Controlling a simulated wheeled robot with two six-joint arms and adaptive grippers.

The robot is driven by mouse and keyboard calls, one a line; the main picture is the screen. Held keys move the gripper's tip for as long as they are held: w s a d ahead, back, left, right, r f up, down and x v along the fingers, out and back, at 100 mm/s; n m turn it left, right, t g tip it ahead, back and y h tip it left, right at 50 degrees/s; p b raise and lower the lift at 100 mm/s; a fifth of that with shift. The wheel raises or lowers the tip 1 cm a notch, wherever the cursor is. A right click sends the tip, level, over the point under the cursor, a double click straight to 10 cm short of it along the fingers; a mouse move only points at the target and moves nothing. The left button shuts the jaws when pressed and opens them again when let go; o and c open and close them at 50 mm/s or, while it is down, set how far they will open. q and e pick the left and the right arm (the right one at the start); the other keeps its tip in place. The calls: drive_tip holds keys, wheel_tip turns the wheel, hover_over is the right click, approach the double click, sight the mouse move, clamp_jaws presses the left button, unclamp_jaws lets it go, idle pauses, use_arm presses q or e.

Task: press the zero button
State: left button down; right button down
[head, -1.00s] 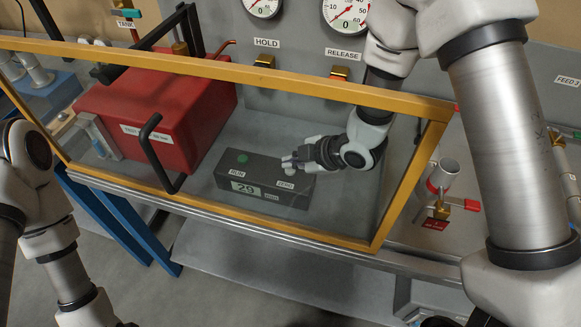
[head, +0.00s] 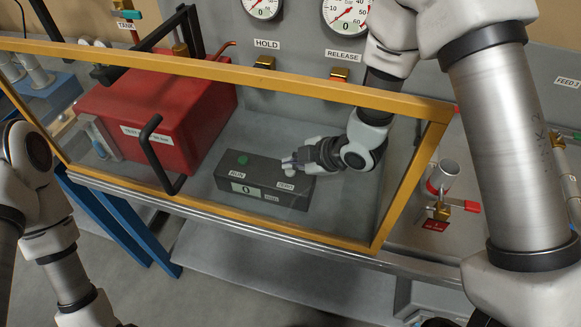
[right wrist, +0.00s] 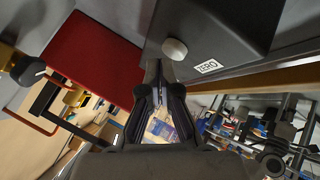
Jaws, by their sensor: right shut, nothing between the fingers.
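The zero button is a round white knob (right wrist: 174,49) on the dark grey box (head: 225,172), beside the ZERO label (right wrist: 209,66) in the right wrist view. In the head view it (head: 290,171) shows just under my right fingertips. The box's display (head: 246,189) reads 0. My right gripper (head: 287,161) is shut and empty, with its tips close to the knob. It also shows in the right wrist view (right wrist: 159,66). I cannot tell whether the tips touch the knob. My left arm shows at the left, but its gripper is not visible.
A yellow-framed clear guard (head: 413,185) stands in front of the box. A red case (head: 200,110) with black handle is left of it. A green RUN button (head: 242,158) sits on the box. Gauges (head: 347,10) hang on the back panel.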

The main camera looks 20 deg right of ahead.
wheel_tip(320, 180, up, 6)
drive_tip(key=p, duration=0.5)
idle(0.4)
